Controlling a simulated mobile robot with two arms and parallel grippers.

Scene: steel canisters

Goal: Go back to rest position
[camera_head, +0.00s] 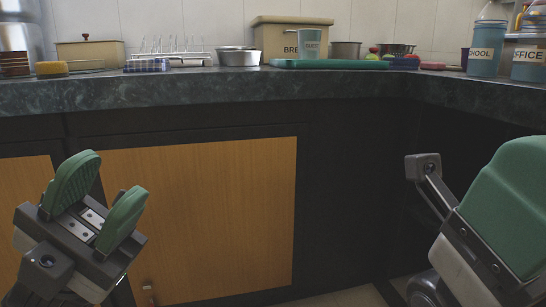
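My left gripper (108,182) is at the lower left, in front of the wooden cabinet door and below the countertop. Its two green finger pads stand apart with nothing between them. My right gripper (508,205) is at the lower right, also below the counter level. It shows side-on with one large green pad, so the gap between its fingers is hidden. Neither gripper touches the counter or anything on it in this view.
The dark stone countertop (200,92) runs across the back and turns toward me at the right. On it stand a bread box (274,40), a green tray (330,64), a metal bowl (238,57) and blue labelled pots (484,58). Space between my grippers is clear.

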